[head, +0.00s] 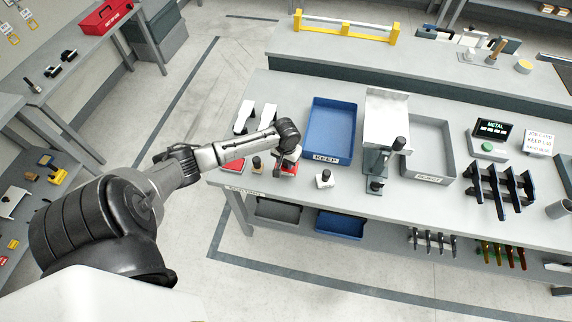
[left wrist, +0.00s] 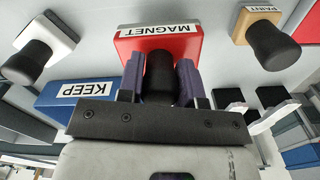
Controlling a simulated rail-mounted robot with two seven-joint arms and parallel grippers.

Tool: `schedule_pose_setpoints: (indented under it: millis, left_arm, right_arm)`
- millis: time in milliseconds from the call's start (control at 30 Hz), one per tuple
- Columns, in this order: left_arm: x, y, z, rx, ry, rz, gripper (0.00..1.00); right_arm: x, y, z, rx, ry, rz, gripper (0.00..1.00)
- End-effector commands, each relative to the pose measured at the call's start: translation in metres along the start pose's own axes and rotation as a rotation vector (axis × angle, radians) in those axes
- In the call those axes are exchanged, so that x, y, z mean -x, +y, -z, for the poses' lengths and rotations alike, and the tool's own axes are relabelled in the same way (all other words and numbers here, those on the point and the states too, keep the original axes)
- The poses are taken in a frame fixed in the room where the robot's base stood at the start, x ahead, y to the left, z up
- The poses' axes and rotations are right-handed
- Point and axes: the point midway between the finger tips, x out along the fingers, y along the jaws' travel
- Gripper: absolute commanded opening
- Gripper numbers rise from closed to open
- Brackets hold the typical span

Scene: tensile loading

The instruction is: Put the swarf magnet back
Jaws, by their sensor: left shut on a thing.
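The swarf magnet is a red block labelled MAGNET (left wrist: 160,43) with an upright black handle (left wrist: 160,75). In the left wrist view my left gripper (left wrist: 160,80) is shut on that handle, one purple finger on each side. In the head view my left gripper (head: 287,155) hides most of the magnet; part of its red block (head: 289,169) shows at the bench's front left. I cannot tell whether its underside touches the bench. My right gripper is in neither view.
A wooden PAINT block (head: 257,166) stands left of the magnet and a white knobbed block (head: 325,180) right. A red patch (head: 232,165) lies farther left, partly behind my arm. The blue KEEP tray (head: 331,130) is behind, beside a metal chute (head: 386,118) and grey tray (head: 430,145).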

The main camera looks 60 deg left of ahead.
Motion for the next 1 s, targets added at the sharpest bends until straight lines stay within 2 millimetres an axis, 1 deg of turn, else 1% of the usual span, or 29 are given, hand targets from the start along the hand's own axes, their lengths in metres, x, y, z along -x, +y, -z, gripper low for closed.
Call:
schedule_pose_setpoints:
  millis: [33,100,200,667,700,933,1000]
  left_arm:
    - [-0.008,0.000,0.000,0.001,-0.001,0.000,0.11]
    - [-0.016,0.000,0.000,0.002,-0.001,0.001,0.11]
    - [-0.023,0.000,0.000,0.000,0.001,0.000,0.11]
    - [-0.027,0.000,0.000,-0.001,0.001,0.000,0.11]
    - [-0.027,0.000,0.000,-0.001,0.001,0.001,0.37]
    - [-0.027,0.000,0.000,-0.001,0.001,0.001,0.58]
    - [-0.027,0.000,0.000,-0.001,0.001,0.001,0.58]
  right_arm:
    - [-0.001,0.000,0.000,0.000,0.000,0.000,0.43]
    - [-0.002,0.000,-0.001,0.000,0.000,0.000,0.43]
    - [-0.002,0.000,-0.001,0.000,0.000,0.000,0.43]
    - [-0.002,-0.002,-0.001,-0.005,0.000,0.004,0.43]
    - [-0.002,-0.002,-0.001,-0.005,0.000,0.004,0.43]
    - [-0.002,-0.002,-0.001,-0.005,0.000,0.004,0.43]
    - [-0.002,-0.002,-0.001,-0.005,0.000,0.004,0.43]
